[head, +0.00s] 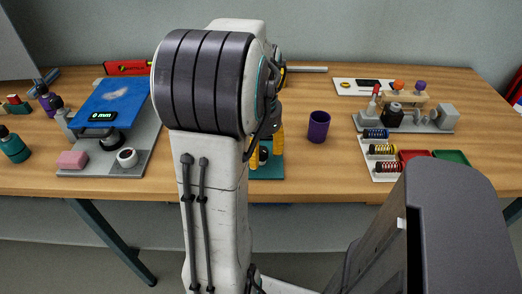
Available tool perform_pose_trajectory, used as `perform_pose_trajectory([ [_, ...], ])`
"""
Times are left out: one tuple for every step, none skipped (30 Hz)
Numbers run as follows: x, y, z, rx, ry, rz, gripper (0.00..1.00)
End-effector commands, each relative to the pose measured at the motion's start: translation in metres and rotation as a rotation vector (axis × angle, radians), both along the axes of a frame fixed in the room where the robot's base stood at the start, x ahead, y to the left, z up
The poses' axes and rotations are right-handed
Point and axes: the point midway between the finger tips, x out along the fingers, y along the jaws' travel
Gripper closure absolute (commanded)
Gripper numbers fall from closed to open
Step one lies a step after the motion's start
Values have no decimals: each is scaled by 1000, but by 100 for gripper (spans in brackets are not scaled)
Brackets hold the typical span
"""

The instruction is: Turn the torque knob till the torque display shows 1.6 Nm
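No torque display reading in Nm can be made out in the head view. The torque knob cannot be told for sure. My own arm stands large in the middle and hides part of the table behind it. Partly behind the arm is a teal-green base (268,172) with yellow upright parts (278,141); most of what stands on it is hidden. My gripper is not clearly seen; the arm covers the place behind it.
A left fixture has a blue plate (108,97), a small display (101,116) reading 0 mm and a pink block (72,159). A purple cup (318,127) stands right of my arm. A grey fixture (436,122) and springs (381,149) stand at the right. Table's front middle-right is clear.

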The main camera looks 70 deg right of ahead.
Motion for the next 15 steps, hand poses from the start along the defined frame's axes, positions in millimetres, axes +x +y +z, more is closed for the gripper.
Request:
perform_pose_trajectory([
  [0,0,0,0,0,0,53],
  [0,0,0,0,0,0,56],
  [0,0,0,0,0,0,59],
  [0,0,0,0,0,0,62],
  [0,0,0,0,0,0,64],
  [0,0,0,0,0,0,68],
  [0,0,0,0,0,0,71],
  [0,0,0,0,0,0,73],
  [0,0,0,0,0,0,77],
  [0,0,0,0,0,0,80],
  [0,0,0,0,0,0,82],
  [0,0,0,0,0,0,86],
  [0,0,0,0,0,0,89],
  [0,0,0,0,0,0,91],
  [0,0,0,1,0,0,95],
])
